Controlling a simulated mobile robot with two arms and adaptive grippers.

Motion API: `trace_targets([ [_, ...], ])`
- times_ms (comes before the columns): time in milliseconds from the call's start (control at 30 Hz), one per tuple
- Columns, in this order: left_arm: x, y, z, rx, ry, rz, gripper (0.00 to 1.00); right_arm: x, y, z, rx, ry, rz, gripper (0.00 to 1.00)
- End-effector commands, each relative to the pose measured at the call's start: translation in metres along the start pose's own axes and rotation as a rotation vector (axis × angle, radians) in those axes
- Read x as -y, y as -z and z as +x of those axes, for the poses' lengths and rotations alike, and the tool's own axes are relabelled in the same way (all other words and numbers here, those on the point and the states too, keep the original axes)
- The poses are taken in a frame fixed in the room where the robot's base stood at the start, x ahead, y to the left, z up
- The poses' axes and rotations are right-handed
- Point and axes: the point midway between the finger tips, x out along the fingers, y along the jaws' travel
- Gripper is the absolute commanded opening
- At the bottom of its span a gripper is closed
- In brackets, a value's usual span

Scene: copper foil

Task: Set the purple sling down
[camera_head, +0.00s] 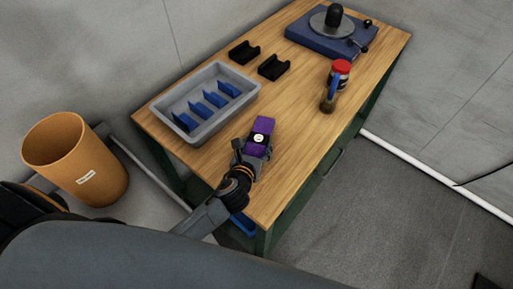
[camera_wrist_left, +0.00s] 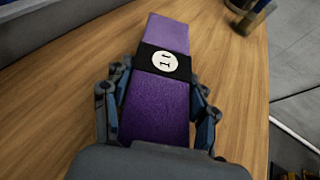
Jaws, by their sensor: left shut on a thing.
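The purple sling (camera_head: 265,126) is a folded purple strip with a black band and a round white label marked with dark characters. My left gripper (camera_head: 246,154) is shut on it, over the wooden table's (camera_head: 205,158) near part. In the left wrist view the sling (camera_wrist_left: 160,108) lies lengthwise between the two fingers of the gripper (camera_wrist_left: 160,100), its far end pointing away. Wood shows all around it; I cannot tell whether it touches the tabletop. My right gripper is not in view.
A grey tray (camera_head: 252,91) with blue dividers stands left of the sling. Two black holders (camera_head: 274,67), a red-topped container (camera_head: 341,68) and a blue turntable-like device (camera_head: 300,36) are farther back. An orange bin (camera_head: 112,178) stands on the floor. Wood right of the sling is clear.

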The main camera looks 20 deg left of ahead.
Motion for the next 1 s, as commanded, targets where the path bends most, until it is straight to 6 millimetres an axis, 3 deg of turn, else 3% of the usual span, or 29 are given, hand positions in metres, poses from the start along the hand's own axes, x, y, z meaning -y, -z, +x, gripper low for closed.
trace_targets([
  [233,0.0,0.001,0.001,0.003,0.0,0.001,0.13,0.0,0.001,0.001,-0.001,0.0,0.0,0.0],
  [267,0.0,0.001,0.001,0.0,0.0,0.001,0.64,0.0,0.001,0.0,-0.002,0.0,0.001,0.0],
  [333,0.0,0.001,0.001,0.0,0.0,0.001,0.78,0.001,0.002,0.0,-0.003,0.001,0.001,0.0],
  [367,0.0,0.001,0.0,0.0,0.0,0.001,0.81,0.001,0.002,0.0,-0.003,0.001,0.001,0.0],
  [767,0.0,-0.001,-0.003,0.0,0.001,0.0,0.81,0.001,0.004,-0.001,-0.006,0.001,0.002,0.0],
  [1000,0.0,0.001,-0.043,-0.002,0.002,0.001,0.81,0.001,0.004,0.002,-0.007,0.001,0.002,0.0],
])
